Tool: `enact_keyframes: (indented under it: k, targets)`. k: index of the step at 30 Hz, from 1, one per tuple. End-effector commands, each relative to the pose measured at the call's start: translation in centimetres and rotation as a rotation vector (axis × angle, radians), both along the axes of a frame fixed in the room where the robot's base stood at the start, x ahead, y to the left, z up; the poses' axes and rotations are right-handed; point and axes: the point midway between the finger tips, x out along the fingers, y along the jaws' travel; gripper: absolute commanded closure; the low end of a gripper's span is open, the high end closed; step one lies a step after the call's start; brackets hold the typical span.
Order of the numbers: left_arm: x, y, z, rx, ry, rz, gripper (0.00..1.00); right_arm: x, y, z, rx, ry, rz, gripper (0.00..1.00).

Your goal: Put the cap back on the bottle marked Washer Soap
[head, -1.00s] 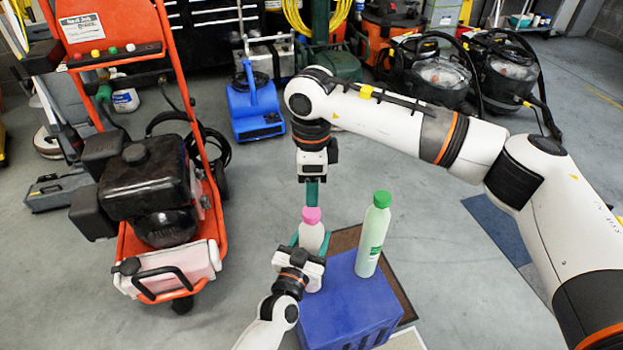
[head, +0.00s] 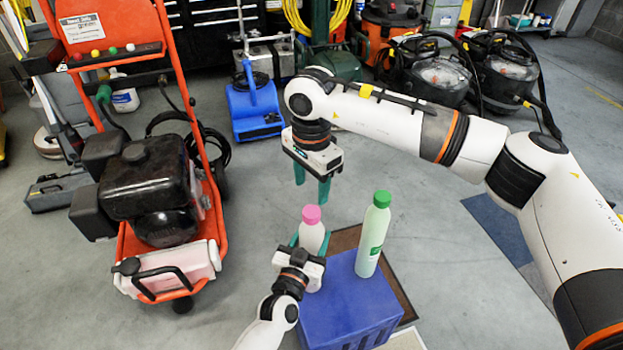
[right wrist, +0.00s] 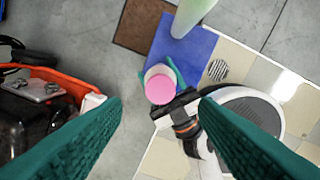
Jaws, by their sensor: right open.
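In the right wrist view, the pink cap (right wrist: 160,89) shows below and between the two spread fingers (right wrist: 160,112). A green-capped bottle (head: 373,236) stands upright to the right on the crate.
The blue crate (head: 345,312) stands partly on a brown mat (head: 347,238). An orange pressure washer (head: 160,240) stands to the left. A blue blower (head: 254,108) and several vacuums (head: 430,78) stand behind. Floor between them is clear.

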Motion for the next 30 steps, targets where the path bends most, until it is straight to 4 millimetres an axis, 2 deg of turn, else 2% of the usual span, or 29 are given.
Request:
enact_keyframes:
  k: [9,15,26,27,30]
  targets:
    - [0.0,0.0,0.0,0.000,0.000,0.000,1.00,-0.1,0.0,-4.8,-0.001,0.003,-0.001,0.46]
    - [0.0,0.0,0.0,0.000,0.000,0.000,1.00,-0.1,0.0,-6.9,-0.001,-0.001,-0.001,0.46]
    - [0.0,0.0,0.0,0.000,0.000,0.000,1.00,0.0,0.0,-7.5,-0.001,-0.002,-0.001,0.46]
    - [0.0,0.0,0.0,0.000,0.000,0.000,1.00,0.0,0.0,-7.5,-0.001,-0.002,-0.001,0.47]
    - [0.0,0.0,0.0,0.000,0.000,0.000,1.00,0.0,0.0,-7.5,-0.001,-0.002,-0.001,0.64]
